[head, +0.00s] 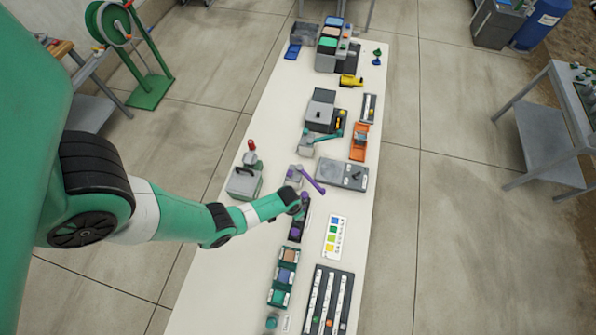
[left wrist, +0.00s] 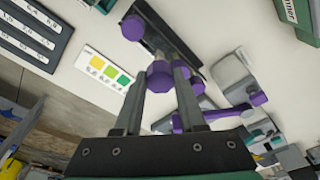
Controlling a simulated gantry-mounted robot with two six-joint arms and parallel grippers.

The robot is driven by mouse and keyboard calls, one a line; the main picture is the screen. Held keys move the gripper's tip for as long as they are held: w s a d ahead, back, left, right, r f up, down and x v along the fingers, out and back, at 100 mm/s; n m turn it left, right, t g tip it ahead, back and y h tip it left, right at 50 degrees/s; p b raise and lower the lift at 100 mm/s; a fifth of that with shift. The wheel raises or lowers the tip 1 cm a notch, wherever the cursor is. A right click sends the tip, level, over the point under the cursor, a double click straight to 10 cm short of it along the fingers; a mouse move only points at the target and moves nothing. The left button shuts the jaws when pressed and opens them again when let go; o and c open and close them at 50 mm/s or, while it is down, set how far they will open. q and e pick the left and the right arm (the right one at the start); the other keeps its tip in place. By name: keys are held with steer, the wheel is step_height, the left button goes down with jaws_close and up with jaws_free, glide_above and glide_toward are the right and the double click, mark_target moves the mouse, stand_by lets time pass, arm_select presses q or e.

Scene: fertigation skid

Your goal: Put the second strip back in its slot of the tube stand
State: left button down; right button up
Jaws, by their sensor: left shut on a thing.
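My left gripper (head: 300,206) is over a narrow dark holder (head: 303,221) with purple parts, near the middle of the table. In the left wrist view, the gripper (left wrist: 160,72) is shut on a purple knob-like piece (left wrist: 159,78) between its fingertips. The dark holder (left wrist: 150,36) lies behind this piece, with another purple knob (left wrist: 133,27) at its far end. I cannot tell whether the gripped piece is seated in the holder or lifted from it. No strip or tube stand can be told for certain. My right gripper is in neither view.
A white card with coloured squares (head: 335,238) lies right of the holder. A green tray (head: 283,292) and a dark numbered board (head: 327,302) are nearer. A grey device with a purple lever (head: 314,181) and a grey flat box (head: 342,175) stand beyond.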

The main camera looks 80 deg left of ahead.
arm_select(q)
step_height(320, 180, down, 7)
steer(key=b, duration=0.6)
steer(key=shift+f, duration=0.2)
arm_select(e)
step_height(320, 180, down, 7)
arm_select(q)
steer(key=shift+c, duration=2)
jaws_free()
step_height(320, 180, up, 7)
steer(key=p, duration=0.6)
steer(key=shift+r+p, duration=0.15)
steer(key=shift+p, duration=0.2)
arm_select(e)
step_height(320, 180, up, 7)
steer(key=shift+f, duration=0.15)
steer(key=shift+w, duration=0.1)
